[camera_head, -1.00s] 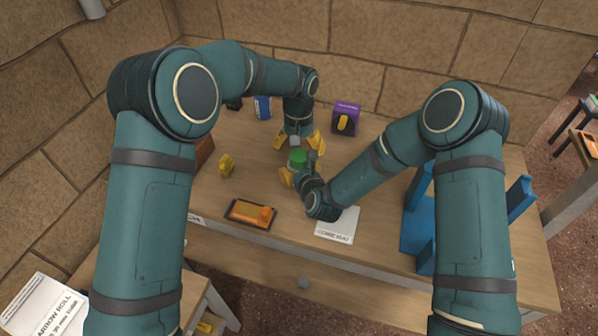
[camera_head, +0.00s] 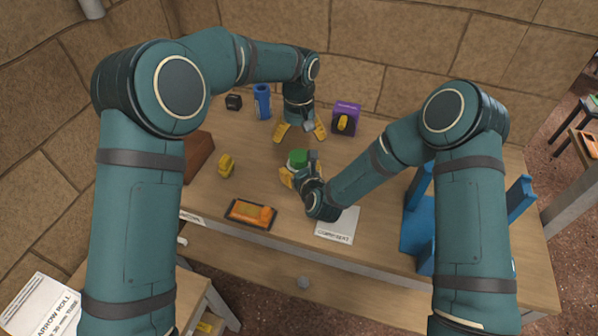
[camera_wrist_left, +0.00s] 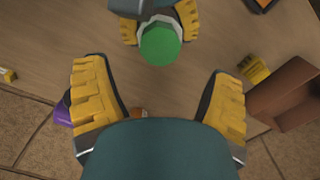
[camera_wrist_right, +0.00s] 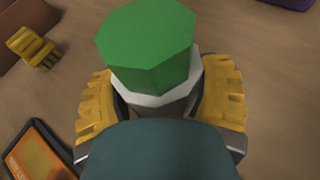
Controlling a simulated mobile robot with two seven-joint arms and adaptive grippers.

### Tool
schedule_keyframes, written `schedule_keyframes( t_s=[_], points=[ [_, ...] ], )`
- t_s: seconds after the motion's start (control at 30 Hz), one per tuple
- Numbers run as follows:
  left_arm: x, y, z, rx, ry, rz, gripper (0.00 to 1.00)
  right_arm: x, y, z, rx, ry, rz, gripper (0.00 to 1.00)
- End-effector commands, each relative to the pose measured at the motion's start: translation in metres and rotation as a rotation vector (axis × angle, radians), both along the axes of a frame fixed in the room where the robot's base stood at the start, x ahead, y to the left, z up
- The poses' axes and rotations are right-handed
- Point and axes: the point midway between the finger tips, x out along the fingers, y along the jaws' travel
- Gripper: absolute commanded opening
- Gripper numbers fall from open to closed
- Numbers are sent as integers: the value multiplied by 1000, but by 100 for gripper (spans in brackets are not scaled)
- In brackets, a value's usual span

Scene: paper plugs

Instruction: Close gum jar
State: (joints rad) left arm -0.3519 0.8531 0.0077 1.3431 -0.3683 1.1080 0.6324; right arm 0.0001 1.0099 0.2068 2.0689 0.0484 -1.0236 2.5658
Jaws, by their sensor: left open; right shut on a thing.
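The gum jar has a green lid (camera_head: 298,158) sitting on top of its pale body. My right gripper (camera_head: 287,178) is shut on the jar below the lid. In the right wrist view the green lid (camera_wrist_right: 148,44) covers the top, with a whitish rim and greyish body (camera_wrist_right: 160,98) between the yellow fingers (camera_wrist_right: 165,105). Whether the lid is fully seated I cannot tell. My left gripper (camera_head: 301,132) is open and empty, behind and apart from the jar. The left wrist view shows the green lid (camera_wrist_left: 160,44) beyond its spread fingers (camera_wrist_left: 158,100).
On the table are a blue can (camera_head: 262,102), a small black box (camera_head: 233,102), a purple box (camera_head: 346,118), a yellow piece (camera_head: 226,165), a brown block (camera_head: 198,154), and an orange-filled tray (camera_head: 250,213). A blue rack (camera_head: 418,215) stands at right. A white sheet (camera_head: 338,225) lies in front.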

Motion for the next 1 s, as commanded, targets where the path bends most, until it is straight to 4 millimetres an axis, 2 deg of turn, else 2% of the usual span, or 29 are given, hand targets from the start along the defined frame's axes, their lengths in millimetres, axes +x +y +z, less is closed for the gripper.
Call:
schedule_keyframes(
  t_s=[0.27,0.6,0.73,1.0],
  points=[
    [0,0,-9,0,1,-1,83,0,0,0,0,0,0,0],
    [-1,0,-58,1,2,-3,83,0,0,0,0,0,0,0],
    [0,0,-71,0,1,-2,83,0,0,0,0,0,0,0],
    [-1,0,-80,-1,0,-2,83,0,0,0,0,0,0,0]
  ],
)
